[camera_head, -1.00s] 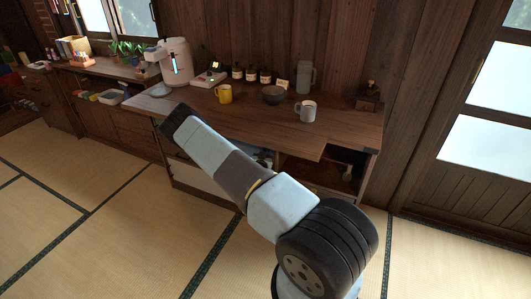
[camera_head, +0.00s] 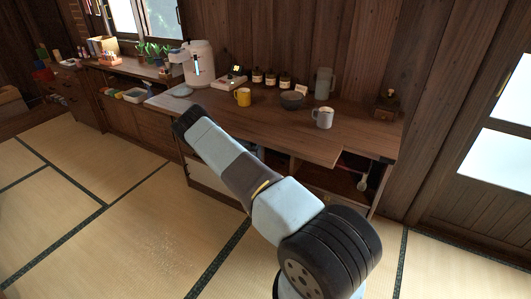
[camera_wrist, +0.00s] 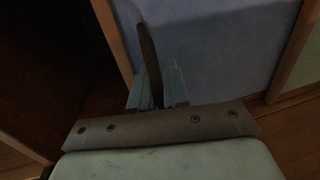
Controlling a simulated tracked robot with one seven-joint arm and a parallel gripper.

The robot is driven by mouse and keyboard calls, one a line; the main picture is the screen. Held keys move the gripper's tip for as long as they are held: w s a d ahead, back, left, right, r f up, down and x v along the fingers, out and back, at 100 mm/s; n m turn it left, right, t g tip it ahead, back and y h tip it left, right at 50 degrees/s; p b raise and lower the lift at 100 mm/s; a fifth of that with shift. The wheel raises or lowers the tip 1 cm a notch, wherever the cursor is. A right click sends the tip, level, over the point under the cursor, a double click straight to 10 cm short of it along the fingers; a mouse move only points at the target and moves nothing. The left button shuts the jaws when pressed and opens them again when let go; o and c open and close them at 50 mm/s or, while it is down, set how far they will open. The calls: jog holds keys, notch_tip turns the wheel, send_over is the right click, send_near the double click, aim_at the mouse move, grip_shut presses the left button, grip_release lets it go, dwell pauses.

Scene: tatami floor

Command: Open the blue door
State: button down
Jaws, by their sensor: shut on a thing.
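The blue door (camera_wrist: 215,45) fills the upper middle of the wrist view as a flat blue panel with wooden edge strips. My gripper (camera_wrist: 155,85) is in front of its left part. Its fingers are shut around a dark upright bar (camera_wrist: 148,45), which looks like the door's handle; the dim light hides the exact contact. In the head view my arm reaches toward the front of the wooden counter, and it hides the gripper and the blue door there.
A dark space (camera_wrist: 45,70) lies left of the door in the wrist view. The wooden counter (camera_head: 335,150) holds a yellow mug (camera_head: 242,97), a pale mug (camera_head: 323,118), a bowl (camera_head: 292,100) and a white dispenser (camera_head: 198,64). Open tatami floor (camera_head: 130,220) lies in front.

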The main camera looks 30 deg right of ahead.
jog(key=w+a, duration=0.5)
jog(key=w, duration=0.3)
jog(key=shift+w+a, duration=0.3)
jog(key=c, duration=1.2)
grip_release()
jog(key=shift+w, duration=0.1)
jog(key=v, duration=1.3)
jog(key=shift+s+a, duration=0.25)
jog(key=shift+a, duration=0.05)
jog(key=shift+f, duration=0.1)
